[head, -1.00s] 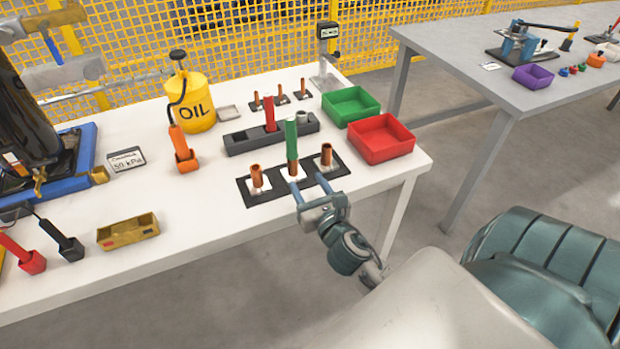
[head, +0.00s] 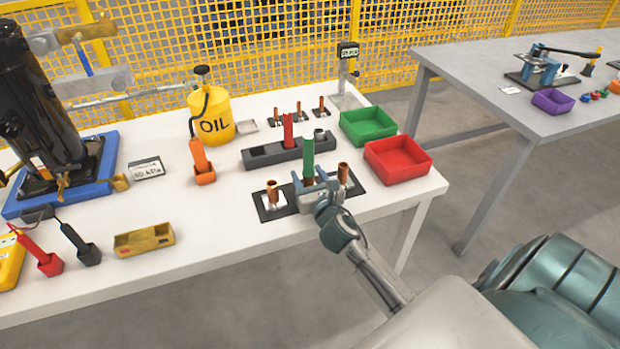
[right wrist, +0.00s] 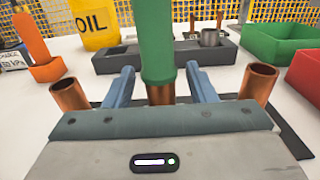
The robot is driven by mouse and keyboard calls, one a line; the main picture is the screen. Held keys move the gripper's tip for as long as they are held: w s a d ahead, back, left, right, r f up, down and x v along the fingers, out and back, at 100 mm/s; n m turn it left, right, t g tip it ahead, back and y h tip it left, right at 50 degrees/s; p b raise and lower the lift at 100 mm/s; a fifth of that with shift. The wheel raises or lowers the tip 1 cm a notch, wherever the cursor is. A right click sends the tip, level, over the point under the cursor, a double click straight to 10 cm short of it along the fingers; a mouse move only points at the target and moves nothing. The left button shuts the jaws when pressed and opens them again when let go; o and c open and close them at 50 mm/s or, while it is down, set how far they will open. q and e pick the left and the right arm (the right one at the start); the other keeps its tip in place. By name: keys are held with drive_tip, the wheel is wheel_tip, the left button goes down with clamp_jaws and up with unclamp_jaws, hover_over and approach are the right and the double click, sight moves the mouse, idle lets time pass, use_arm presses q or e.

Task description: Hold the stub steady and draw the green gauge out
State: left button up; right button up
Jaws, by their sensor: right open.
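The green gauge (head: 308,155) stands upright in the middle copper stub of a dark plate (head: 269,213) near the table's front. The stub (right wrist: 160,95) shows below the green gauge (right wrist: 168,42) in the right wrist view. My right gripper (head: 308,180) is open, with one finger on each side of the stub just below the green part. In the right wrist view its fingers (right wrist: 160,80) stand apart from the stub with a gap on both sides. My left gripper is not in view.
Copper stubs stand left (head: 272,191) and right (head: 343,173) of the gripper. Behind is a dark holder (head: 262,157) with a red gauge (head: 288,132). A green bin (head: 368,124) and a red bin (head: 398,159) stand at right.

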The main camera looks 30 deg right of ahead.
drive_tip(key=c, duration=0.9)
drive_tip(key=o, duration=0.9)
